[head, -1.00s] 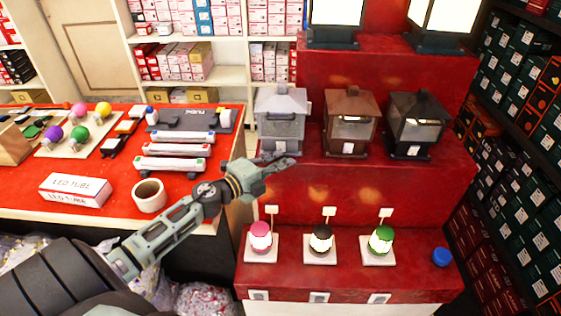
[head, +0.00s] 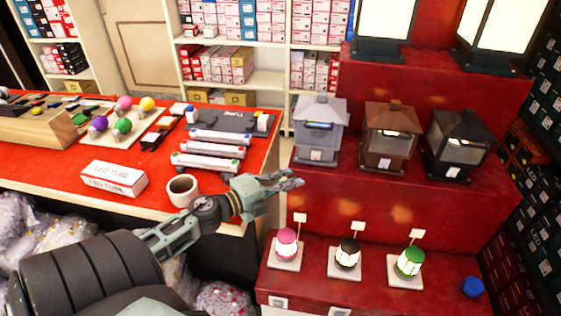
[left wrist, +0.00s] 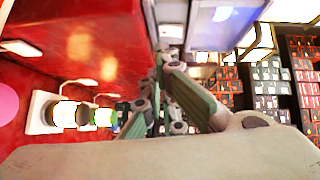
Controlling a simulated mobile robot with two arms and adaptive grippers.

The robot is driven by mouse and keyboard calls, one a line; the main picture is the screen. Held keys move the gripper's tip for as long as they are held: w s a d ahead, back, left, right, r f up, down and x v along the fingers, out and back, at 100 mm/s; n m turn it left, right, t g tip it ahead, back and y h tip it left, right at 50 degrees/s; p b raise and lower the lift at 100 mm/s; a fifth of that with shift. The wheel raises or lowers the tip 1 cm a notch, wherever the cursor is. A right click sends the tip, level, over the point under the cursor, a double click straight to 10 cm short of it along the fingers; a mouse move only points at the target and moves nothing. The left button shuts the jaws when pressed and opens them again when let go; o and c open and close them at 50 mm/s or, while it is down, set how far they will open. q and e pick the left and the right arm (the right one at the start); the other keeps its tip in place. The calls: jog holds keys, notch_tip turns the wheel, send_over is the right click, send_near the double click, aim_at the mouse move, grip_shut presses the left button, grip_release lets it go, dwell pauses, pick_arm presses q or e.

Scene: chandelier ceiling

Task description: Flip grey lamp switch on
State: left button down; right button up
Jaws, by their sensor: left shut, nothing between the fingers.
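The grey lamp (head: 320,140) stands at the left of a row on the red middle step, with a pale switch (head: 316,155) low on its front. A bluish strip shows in its window; I cannot tell surely whether it is lit, nor the switch's position. My left gripper (head: 300,181) is shut and empty, in front of the step, below and left of the switch and apparently apart from it. In the left wrist view its fingers (left wrist: 158,72) point toward the lamp's grey body (left wrist: 204,32), with a bluish glow beside it. My right gripper is not in view.
A brown lamp (head: 390,137) and a black lamp (head: 458,145) stand right of the grey one. Small pink, black and green lamps (head: 410,262) sit on the lower step with a blue cap (head: 473,287).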

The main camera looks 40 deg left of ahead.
pick_arm(q)
jog(key=shift+v, duration=1.5)
jog(key=shift+f, duration=0.1)
